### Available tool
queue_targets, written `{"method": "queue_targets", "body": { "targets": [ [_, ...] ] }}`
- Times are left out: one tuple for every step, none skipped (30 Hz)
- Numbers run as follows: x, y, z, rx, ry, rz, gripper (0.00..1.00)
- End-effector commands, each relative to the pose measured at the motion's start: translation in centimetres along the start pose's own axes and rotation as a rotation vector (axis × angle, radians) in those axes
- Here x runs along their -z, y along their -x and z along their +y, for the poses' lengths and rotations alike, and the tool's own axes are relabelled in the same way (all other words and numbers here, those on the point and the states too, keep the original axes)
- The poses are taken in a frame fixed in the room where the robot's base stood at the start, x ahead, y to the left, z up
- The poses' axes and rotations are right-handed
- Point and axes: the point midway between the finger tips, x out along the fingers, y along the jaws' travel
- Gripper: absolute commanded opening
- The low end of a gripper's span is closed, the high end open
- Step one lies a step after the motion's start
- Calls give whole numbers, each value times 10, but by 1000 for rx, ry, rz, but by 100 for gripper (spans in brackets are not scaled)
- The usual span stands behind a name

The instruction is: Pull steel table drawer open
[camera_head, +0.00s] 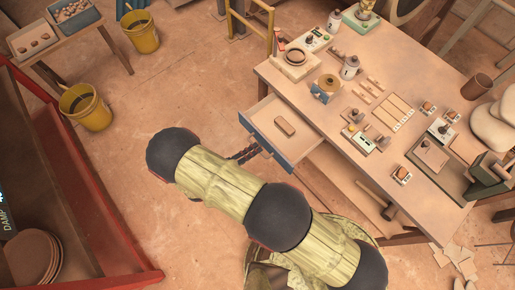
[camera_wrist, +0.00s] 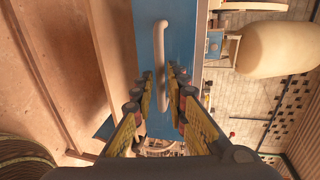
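The drawer (camera_head: 272,122) of the work table sticks out from the table's left side, partly open, with its inside showing. A small tan block lies in it (camera_head: 285,126). Its blue front (camera_head: 264,141) also fills the middle of the wrist view (camera_wrist: 183,40). A pale bar handle (camera_wrist: 160,60) stands on that front. My gripper (camera_wrist: 163,78) has one finger on each side of the handle, with narrow gaps showing, so it looks open around it. In the head view my gripper (camera_head: 243,155) is a small dark shape at the drawer front, partly hidden by my arm.
The table top (camera_head: 310,100) carries jars, boxes and small tools. A red-framed shelf (camera_head: 95,200) stands at the left. Yellow buckets (camera_head: 141,32) (camera_head: 85,107) stand on the floor at the upper left. The floor left of the drawer is clear.

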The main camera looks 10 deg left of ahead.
Motion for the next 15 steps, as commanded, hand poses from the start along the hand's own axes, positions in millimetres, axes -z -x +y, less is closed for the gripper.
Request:
{"method": "queue_targets", "body": {
  "targets": [
    [-1, 12, 0, -1, -2, -5, 15],
    [-1, 18, 0, 0, -2, -5, 15],
    [-1, 27, 0, 0, -1, -5, 15],
    [-1, 33, 0, 0, -1, -5, 15],
    [-1, 40, 0, 0, -1, -4, 15],
    [-1, 48, 0, 0, -1, -5, 15],
    [-1, 53, 0, -1, -2, -4, 15],
    [-1, 59, 0, -1, -2, -5, 15],
    [-1, 66, 0, -1, -1, -4, 15],
    [-1, 71, 0, -1, -1, -3, 15],
    [-1, 75, 0, -1, -1, -4, 15],
    [-1, 80, 0, 0, -1, -3, 15],
    [0, 83, 0, 0, -1, -2, 15],
    [0, 86, 0, 0, -1, -1, 15],
    [0, 89, 0, 0, -1, -2, 15]
  ]
}}
